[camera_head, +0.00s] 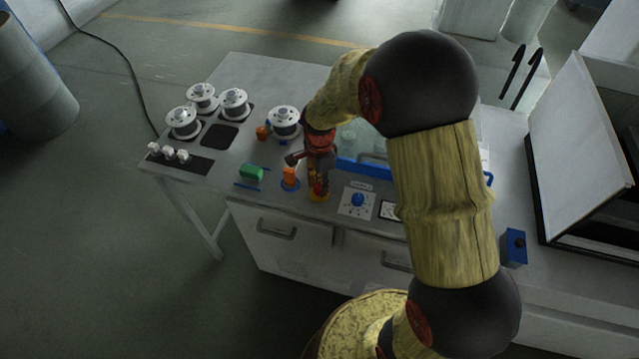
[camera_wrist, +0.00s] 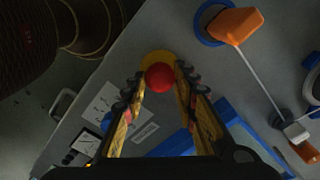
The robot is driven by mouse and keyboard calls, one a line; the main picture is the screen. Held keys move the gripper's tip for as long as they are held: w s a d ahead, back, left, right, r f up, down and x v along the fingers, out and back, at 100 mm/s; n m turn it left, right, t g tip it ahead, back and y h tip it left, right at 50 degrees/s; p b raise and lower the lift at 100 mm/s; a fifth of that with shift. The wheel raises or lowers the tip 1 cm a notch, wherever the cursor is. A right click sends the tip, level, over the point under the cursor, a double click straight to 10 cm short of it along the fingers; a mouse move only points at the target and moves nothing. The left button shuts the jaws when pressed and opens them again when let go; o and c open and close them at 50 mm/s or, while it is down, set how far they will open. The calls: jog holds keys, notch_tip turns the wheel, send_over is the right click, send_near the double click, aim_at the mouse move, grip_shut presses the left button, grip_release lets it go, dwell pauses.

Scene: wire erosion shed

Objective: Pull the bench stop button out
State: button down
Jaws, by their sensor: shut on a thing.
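The bench stop button is a round red head (camera_wrist: 159,77) on a yellow base (camera_wrist: 158,57) in the wrist view. My gripper (camera_wrist: 160,74) has one finger on each side of the red head and is shut on it. In the head view my gripper (camera_head: 318,180) points down at the front edge of the bench. The button's base (camera_head: 318,197) shows just under the fingers there, and most of its red head is hidden. I cannot tell whether the head is in or out.
A green block (camera_head: 251,173) lies further left. A panel with a blue knob (camera_head: 357,200) is to the right. Several spools (camera_head: 284,122) stand behind. A blue bar (camera_head: 362,168) lies nearby.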

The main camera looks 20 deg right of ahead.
aim_at(319, 187)
jog(key=shift+w+r+p, duration=0.1)
jog(key=shift+r+p, duration=0.4)
jog(key=shift+r, duration=0.15)
jog(key=c, duration=1.4)
grip_release()
notch_tip(319, 187, up, 12)
jog(key=shift+f, duration=0.1)
